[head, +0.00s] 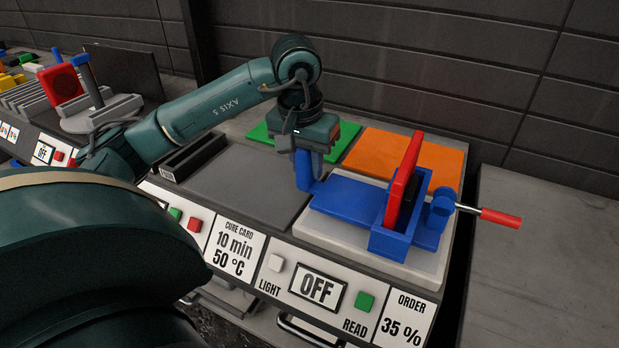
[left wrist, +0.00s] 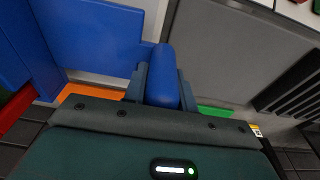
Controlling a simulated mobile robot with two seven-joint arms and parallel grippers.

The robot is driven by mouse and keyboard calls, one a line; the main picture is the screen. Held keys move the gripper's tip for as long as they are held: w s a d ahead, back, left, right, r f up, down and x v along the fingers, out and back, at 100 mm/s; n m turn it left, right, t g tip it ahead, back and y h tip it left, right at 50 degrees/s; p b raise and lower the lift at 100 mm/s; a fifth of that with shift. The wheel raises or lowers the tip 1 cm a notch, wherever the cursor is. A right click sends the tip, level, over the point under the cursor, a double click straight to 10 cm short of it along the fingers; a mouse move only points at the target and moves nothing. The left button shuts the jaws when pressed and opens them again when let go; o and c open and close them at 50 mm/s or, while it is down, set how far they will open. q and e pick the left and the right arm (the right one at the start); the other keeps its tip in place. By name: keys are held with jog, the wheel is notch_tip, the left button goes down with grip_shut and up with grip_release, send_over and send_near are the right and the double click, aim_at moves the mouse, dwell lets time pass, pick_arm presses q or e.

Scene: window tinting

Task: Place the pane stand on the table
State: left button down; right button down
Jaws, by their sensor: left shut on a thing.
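The blue pane stand (head: 345,198) is a flat blue plate with an upright post at its left end and a slotted block at its right. A red panel (head: 404,185) with a dark face stands upright in the block. My left gripper (head: 309,160) points down and is shut on the blue post. In the left wrist view the post (left wrist: 162,75) sits between the fingers (left wrist: 160,85). The stand is over the pale pad (head: 320,240) of the worktable; I cannot tell if it touches. My right gripper is out of view.
A green mat (head: 262,132) and an orange mat (head: 375,152) lie behind. A bare grey mat (head: 235,190) is at the left. A bare grey surface (head: 540,260) lies beyond a gap.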

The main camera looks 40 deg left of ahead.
pick_arm(q)
notch_tip(320, 180, down, 3)
jog(key=shift+f, duration=0.2)
jog(key=shift+f, duration=0.15)
jog(key=c, duration=1.1)
grip_release()
